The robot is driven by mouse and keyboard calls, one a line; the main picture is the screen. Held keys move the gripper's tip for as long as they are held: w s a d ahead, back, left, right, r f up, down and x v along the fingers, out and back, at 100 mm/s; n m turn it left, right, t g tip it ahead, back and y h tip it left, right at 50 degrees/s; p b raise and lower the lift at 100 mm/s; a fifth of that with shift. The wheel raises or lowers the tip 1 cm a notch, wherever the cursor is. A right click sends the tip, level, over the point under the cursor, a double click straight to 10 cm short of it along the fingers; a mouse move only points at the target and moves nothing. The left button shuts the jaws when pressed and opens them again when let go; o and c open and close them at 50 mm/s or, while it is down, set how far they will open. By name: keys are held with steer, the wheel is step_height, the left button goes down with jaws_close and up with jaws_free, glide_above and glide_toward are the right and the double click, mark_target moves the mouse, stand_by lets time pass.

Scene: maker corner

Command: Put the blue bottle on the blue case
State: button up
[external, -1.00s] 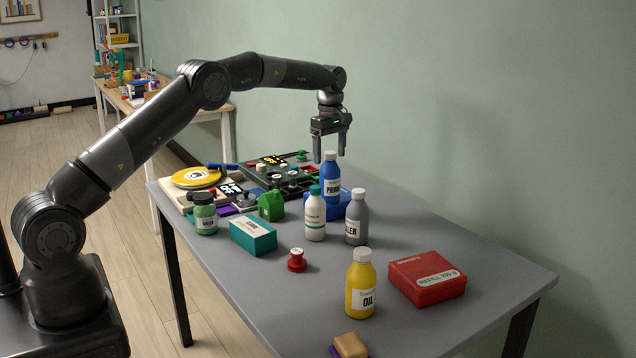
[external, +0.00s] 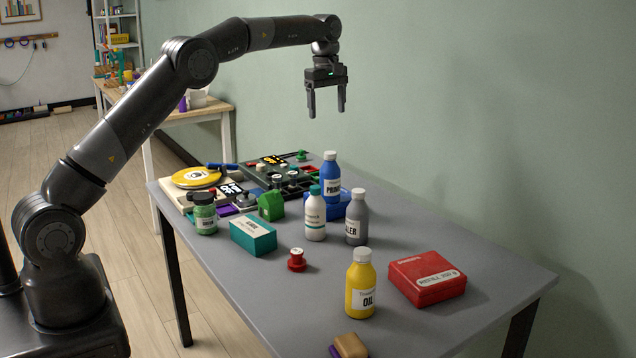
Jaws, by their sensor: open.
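The blue bottle (external: 331,180) has a white cap and a white label. It is upright and appears to stand on top of the blue case (external: 336,211), near the middle of the table. The white bottle and the grey bottle in front hide much of the case and part of the blue bottle's base. My gripper (external: 326,113) points down, open and empty, in the air above the blue bottle and clear of it.
A white bottle (external: 315,217) and a grey bottle (external: 356,220) stand close in front of the case. A yellow bottle (external: 360,285), red case (external: 427,280), teal box (external: 253,237) and red knob (external: 297,262) are nearer. The table's right side is mostly clear.

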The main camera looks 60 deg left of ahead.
steer(key=s+d+r+m+t, duration=0.1)
steer(key=s+d+r+m, duration=0.25)
steer(key=s, duration=0.45)
steer(key=s+d+r+m+t, duration=0.1)
steer(key=s+d+r+m, duration=0.2)
steer(key=s+r, duration=0.3)
steer(key=s+d+r+m+t, duration=0.1)
steer(key=s+d+r+m, duration=0.2)
steer(key=s, duration=0.6)
steer(key=s+d+f+m, duration=0.1)
steer(key=s+f+m, duration=0.1)
steer(key=s, duration=0.6)
steer(key=s+d+f+m+t, duration=0.1)
steer(key=s+d+f+m, duration=0.1)
steer(key=s+f, duration=0.3)
steer(key=s+d+f+m+t, duration=0.1)
steer(key=s+f+m, duration=0.3)
steer(key=s, duration=0.8)
steer(key=shift+s+d, duration=0.3)
steer(key=shift+d, duration=0.15)
steer(key=shift+o, duration=0.4)
steer(key=shift+r+m, duration=0.1)
steer(key=shift+m, duration=0.15)
